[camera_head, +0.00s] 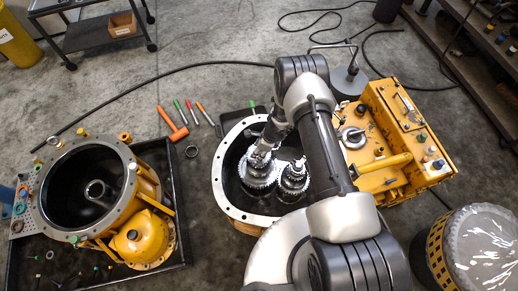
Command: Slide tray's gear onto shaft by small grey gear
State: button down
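An open round housing with a pale bolted rim (226,196) stands at the middle. Inside it are two upright gear stacks side by side, a wider left gear stack (257,182) and a smaller right grey gear stack (293,182). My gripper (262,160) points down at the top of the left stack, touching or very close to it. Its fingers blend with the grey metal, so I cannot tell whether they are open or hold a gear. The left shaft's top is hidden. A black tray (184,215) at left carries a yellow housing (140,238) and small parts.
An orange mallet (173,124), several coloured-handled tools and a dark ring (192,152) lie on the floor. A yellow machine block (400,140) stands right of the housing. A drum (470,250) is lower right. A black cable (150,80) crosses the floor behind.

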jog(key=shift+w+f, duration=0.1)
jog(key=shift+f, duration=1.3)
jog(key=c, duration=0.9)
grip_release()
jog(key=shift+o, duration=0.2)
jog(key=o, duration=0.5)
jog(key=shift+r+p, duration=2.6)
jog(key=shift+r, duration=1.45)
